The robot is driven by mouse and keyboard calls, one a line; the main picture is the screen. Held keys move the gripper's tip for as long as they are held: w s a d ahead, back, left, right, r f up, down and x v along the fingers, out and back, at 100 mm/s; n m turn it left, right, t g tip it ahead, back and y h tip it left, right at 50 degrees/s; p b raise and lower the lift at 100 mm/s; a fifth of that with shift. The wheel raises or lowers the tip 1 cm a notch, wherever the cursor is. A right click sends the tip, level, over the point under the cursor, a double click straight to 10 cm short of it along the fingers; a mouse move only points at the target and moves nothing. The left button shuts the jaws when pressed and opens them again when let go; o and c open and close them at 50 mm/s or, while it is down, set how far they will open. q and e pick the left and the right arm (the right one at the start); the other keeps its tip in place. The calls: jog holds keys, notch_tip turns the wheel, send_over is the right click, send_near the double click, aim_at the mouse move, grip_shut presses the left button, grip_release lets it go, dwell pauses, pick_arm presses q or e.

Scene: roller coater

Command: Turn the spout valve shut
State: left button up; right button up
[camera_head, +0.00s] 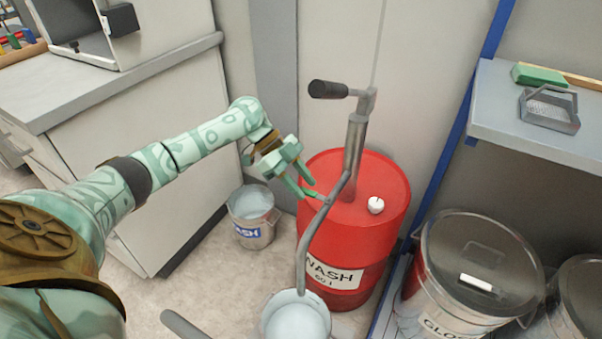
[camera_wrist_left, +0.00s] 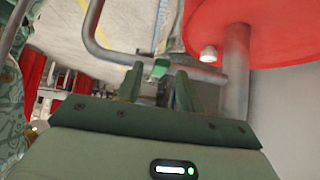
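The red WASH drum (camera_head: 335,235) has a hand pump (camera_head: 354,150) on top, with a grey spout pipe (camera_head: 312,232) bending down over a pail (camera_head: 297,318). A small green piece, seemingly the spout valve's lever (camera_head: 318,195), sits on the pipe near the pump. It also shows in the left wrist view (camera_wrist_left: 159,68), beyond and between my fingertips. My left gripper (camera_head: 306,187) has its two fingers apart, close beside the valve; in the left wrist view (camera_wrist_left: 160,84) nothing is clearly clamped. I cannot tell whether a finger touches the lever. My right gripper is out of view.
The pump's crank with a black grip (camera_head: 328,89) stands above my left gripper. A smaller WASH pail (camera_head: 253,215) is on the floor behind my arm. A cabinet (camera_head: 130,140) stands left. A lidded can (camera_head: 475,265) and a shelf (camera_head: 540,125) stand right.

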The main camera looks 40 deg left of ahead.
pick_arm(q)
jog(key=shift+r, duration=0.1)
